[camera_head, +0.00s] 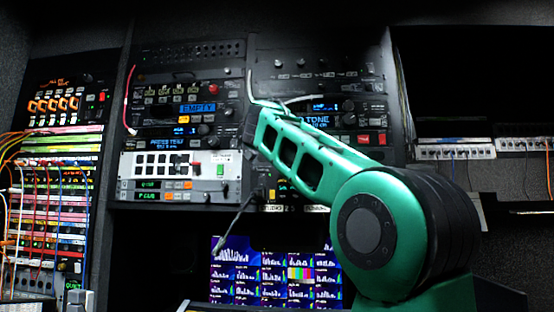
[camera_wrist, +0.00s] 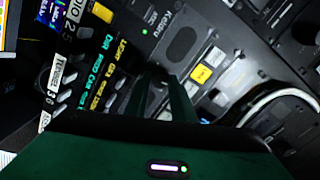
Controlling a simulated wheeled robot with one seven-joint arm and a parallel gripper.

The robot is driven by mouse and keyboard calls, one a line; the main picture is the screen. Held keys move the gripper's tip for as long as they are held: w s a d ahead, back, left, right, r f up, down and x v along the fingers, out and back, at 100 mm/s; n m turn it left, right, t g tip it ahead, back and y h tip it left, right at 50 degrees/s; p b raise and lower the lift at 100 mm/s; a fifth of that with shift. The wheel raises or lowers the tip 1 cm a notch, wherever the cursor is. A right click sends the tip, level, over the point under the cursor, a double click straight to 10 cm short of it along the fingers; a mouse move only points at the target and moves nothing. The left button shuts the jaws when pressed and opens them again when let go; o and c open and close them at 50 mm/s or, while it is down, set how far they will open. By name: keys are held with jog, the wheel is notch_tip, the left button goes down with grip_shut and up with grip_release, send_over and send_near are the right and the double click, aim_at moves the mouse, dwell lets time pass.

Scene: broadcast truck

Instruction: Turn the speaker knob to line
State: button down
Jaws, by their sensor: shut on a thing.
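In the wrist view my gripper (camera_wrist: 168,82) reaches down to the rack panels, its dark fingers close together. It is shut on what looks like a dark knob at the fingertips, mostly hidden by the fingers. I cannot make out the knob's pointer or a line mark. Beside the fingertips is a panel with a dark oval speaker grille (camera_wrist: 181,43) and a lit yellow button (camera_wrist: 201,74). In the head view my green arm covers this part of the rack, and the fingertips and knob are hidden.
A pale cable (camera_wrist: 265,100) loops near the panel at right. In the head view, a patch bay (camera_head: 55,200) with many coloured cables stands at left. A lit monitor (camera_head: 240,270) sits below the rack.

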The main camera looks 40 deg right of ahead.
jog(key=m, duration=1.1)
jog(key=shift+w+f+t, duration=0.1)
jog(key=shift+w+t, duration=0.05)
jog(key=shift+t, duration=0.25)
dwell(0.3)
jog(key=c, duration=1.5)
grip_release()
jog(key=shift+w, duration=0.1)
